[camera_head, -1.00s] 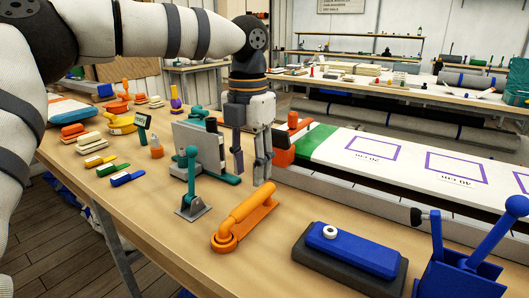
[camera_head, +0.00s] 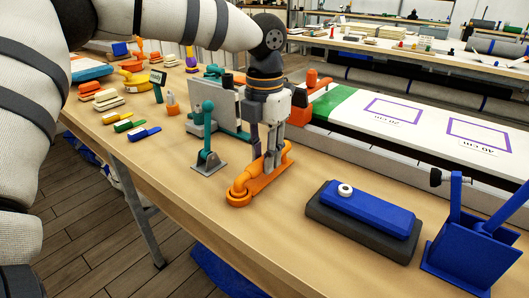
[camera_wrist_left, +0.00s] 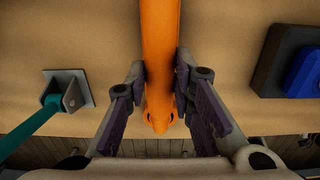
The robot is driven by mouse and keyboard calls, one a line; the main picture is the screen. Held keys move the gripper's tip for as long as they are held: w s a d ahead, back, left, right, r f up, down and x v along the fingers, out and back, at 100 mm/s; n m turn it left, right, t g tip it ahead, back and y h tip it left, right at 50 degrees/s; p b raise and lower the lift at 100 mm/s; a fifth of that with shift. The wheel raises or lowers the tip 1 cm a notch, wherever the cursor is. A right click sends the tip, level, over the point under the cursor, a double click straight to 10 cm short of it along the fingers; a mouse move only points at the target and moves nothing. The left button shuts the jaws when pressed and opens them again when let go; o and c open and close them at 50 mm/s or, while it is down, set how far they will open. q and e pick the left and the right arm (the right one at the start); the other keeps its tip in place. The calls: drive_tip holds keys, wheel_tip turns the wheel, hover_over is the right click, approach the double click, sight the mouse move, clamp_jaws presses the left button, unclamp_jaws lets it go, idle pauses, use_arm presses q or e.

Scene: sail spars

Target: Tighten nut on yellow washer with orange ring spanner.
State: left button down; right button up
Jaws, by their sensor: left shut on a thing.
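The orange ring spanner (camera_head: 240,196) lies on the wooden bench, its ring end toward the front left and its handle toward the back right. My left gripper (camera_head: 271,165) reaches down over the handle. In the left wrist view my left gripper (camera_wrist_left: 160,95) has one finger on each side of the orange handle (camera_wrist_left: 160,45) and is shut on it. A small white ring-shaped piece (camera_head: 345,190) sits on a blue block (camera_head: 372,212); I cannot tell whether it is the nut. I cannot make out a yellow washer. My right gripper is not in view.
The blue block rests on a dark grey base (camera_head: 330,228) right of the spanner. A blue box with levers (camera_head: 468,250) stands at the far right. A teal lever on a grey plate (camera_head: 208,160) stands left of the gripper. Bare bench lies between spanner and block.

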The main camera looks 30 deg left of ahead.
use_arm(q)
drive_tip(key=shift+r+p, duration=0.45)
drive_tip(key=shift+r, duration=2.6)
drive_tip(key=shift+f, duration=0.1)
